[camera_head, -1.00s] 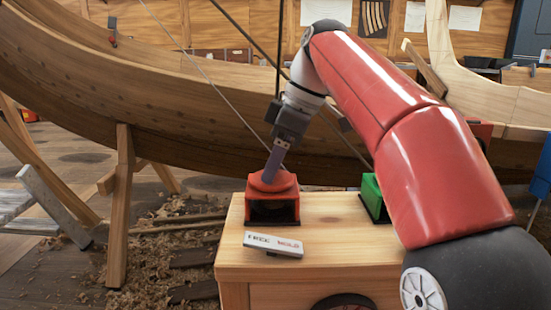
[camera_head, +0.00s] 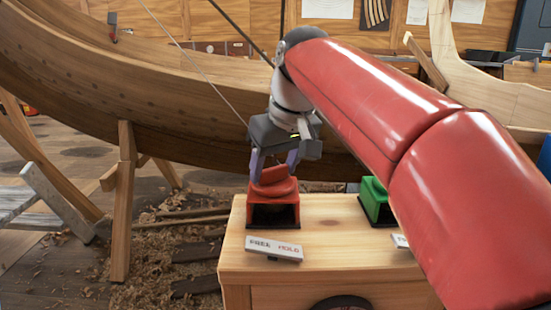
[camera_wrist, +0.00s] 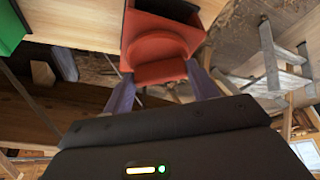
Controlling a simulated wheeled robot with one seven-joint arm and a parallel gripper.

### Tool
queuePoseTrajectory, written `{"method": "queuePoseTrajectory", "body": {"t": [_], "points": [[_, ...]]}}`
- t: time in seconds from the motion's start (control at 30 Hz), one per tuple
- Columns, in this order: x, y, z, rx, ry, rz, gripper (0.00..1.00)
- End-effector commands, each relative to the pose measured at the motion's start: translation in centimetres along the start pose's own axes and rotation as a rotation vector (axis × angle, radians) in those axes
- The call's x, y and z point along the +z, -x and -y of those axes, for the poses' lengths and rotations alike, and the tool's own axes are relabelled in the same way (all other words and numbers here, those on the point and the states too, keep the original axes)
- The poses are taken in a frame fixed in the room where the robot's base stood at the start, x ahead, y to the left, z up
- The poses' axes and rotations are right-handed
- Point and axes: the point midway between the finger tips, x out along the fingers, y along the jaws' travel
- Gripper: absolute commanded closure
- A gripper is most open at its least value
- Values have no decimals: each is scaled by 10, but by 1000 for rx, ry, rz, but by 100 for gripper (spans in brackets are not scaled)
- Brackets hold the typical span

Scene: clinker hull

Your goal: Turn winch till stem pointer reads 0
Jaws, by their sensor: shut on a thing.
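The red winch (camera_head: 273,190) stands on the left part of a wooden bench, with a dark opening in its front. My gripper (camera_head: 273,172) is above it, its purple-grey fingers shut on the winch's upper part. In the wrist view the red winch (camera_wrist: 161,50) lies between the two fingers. A small grey and red fitting (camera_head: 112,27) sits on the hull at upper left; I cannot tell whether it is the stem pointer, and no reading is legible.
A label (camera_head: 273,248) reading FREE and HOLD is on the bench (camera_head: 325,262) before the red winch. A green winch (camera_head: 375,200) stands to the right, partly behind my arm. The hull (camera_head: 100,95) runs behind. A trestle (camera_head: 123,205) and ladder (camera_head: 55,200) stand at left.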

Motion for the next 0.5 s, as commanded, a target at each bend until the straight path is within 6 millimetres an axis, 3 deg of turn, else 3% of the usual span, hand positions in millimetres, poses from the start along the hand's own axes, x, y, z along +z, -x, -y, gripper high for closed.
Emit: {"method": "queuePoseTrajectory", "body": {"t": [0.5], "points": [[0,1,2,112,-270,1,65]]}}
